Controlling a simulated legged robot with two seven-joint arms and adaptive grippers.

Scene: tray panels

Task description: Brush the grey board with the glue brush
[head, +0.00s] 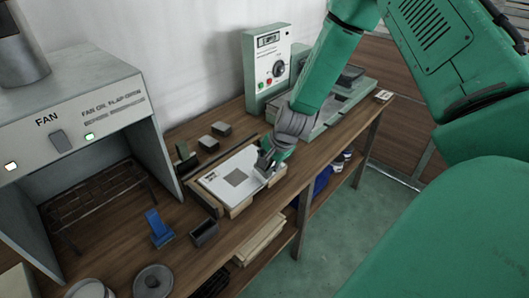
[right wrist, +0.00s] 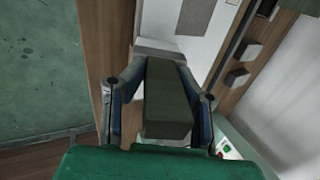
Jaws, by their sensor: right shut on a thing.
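A pale board (head: 216,185) with a grey square patch (head: 237,177) lies on the wooden bench, raised on wooden blocks. Part of the board (right wrist: 208,43) and its grey patch (right wrist: 194,17) show at the top of the right wrist view. My right gripper (head: 268,162) is at the board's right end in the head view. In the right wrist view, its fingers (right wrist: 165,95) are shut on a dark grey, block-shaped thing (right wrist: 167,100). It may be the glue brush's handle; I cannot make out bristles or whether it touches the board. My left gripper is out of view.
A fan hood (head: 75,110) stands at the left. A control box (head: 268,62) stands behind the board. Several small dark blocks (head: 222,128) lie along the back. A blue stand (head: 159,229), a small dark open box (head: 204,233) and a round tin (head: 152,282) are at the front left.

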